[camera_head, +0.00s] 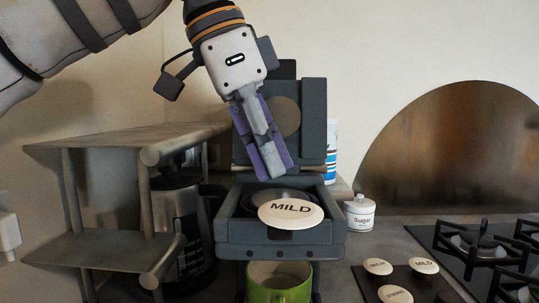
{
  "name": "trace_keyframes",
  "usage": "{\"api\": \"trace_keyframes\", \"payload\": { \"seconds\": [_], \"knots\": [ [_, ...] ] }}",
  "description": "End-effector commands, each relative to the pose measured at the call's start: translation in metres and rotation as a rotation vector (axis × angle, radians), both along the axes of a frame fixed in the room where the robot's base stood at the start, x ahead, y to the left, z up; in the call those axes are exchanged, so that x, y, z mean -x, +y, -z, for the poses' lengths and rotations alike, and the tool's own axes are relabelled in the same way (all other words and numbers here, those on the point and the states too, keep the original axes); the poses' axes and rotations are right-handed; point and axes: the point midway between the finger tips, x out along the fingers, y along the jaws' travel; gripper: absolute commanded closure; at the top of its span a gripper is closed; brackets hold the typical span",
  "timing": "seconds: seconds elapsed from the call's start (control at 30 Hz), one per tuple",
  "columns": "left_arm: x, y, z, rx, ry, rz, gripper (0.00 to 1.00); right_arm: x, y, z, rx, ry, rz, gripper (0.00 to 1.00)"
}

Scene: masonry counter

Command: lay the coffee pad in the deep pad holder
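The coffee pad (291,214) is a pale round disc marked "MILD". It appears over the front part of the round dark pad holder (254,200) and overlaps the front rim of the coffee machine (232,232). I cannot tell whether it rests on the rim or is just above it. Part of the holder's recess is hidden behind the pad. My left gripper (274,174), with purple fingers, points down above and behind the pad, apart from it in the picture. Its finger gap cannot be made out. My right gripper is not in view.
The machine's raised lid (313,115) stands behind my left gripper. A green cup (279,284) is below the holder. A shelf (100,250) stands left, a sugar jar (360,214) right. Several pads lie on a dark tray (420,287) near the gas hob (465,250).

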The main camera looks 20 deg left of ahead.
Motion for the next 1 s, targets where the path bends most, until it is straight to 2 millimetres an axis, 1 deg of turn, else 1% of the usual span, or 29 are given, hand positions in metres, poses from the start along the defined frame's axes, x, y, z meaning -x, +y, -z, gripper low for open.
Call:
{"api": "trace_keyframes", "payload": {
  "seconds": [1.0],
  "knots": [
    [-0.024, 0.011, -0.002, 0.000, 0.000, -0.001, 1.00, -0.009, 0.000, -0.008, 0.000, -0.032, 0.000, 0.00]
  ]
}}
